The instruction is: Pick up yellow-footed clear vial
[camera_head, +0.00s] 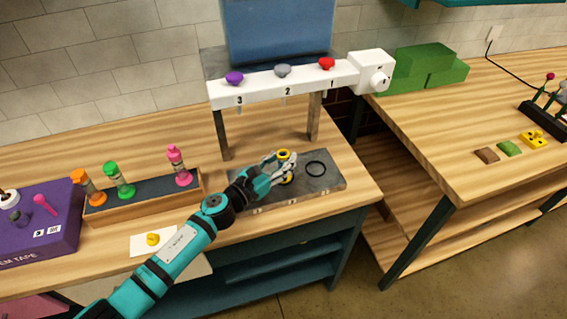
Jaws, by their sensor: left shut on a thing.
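The yellow-footed clear vial (284,154) is at the grey slab (328,183) under the white dispenser bar. Its yellow top shows above my fingers and a bit of yellow shows below them. My left gripper (289,164) is shut on the vial from the left front. The fingers hide most of its clear body, and I cannot tell whether its foot touches the slab. My right gripper is out of view.
A black ring (316,169) lies on the slab to the right. The white bar (270,87) with purple, grey and red knobs stands above. A wooden rack (142,209) at left holds orange, green and pink vials. A yellow piece sits on a white card (140,246).

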